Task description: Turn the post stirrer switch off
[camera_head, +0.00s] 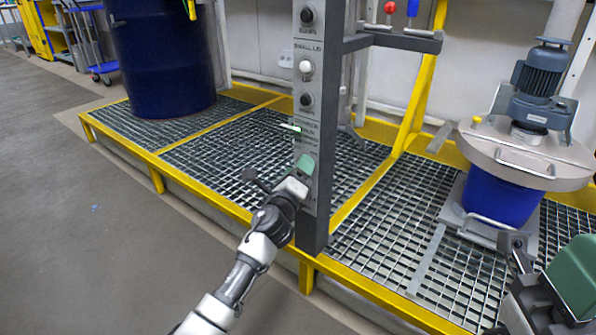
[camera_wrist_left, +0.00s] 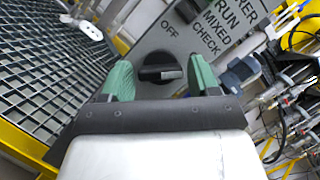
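The grey post (camera_head: 322,110) carries a control panel with several knobs. My left gripper (camera_head: 304,166) is at the lower part of this panel. In the left wrist view, its green fingers (camera_wrist_left: 160,70) are apart, one on each side of a black rotary knob (camera_wrist_left: 160,75). Whether they touch the knob I cannot tell. The word OFF is printed beside this knob; its setting is not clear to me. In the head view the gripper hides the knob. My right gripper (camera_head: 545,275) is partly in view at the lower right; its opening is unclear.
A blue drum with a grey lid and motor (camera_head: 540,88) stands right of the post. A large dark blue drum (camera_head: 165,60) stands left. A yellow-edged grating (camera_head: 230,140) lies around the post base. The grey floor (camera_head: 80,220) at left is clear.

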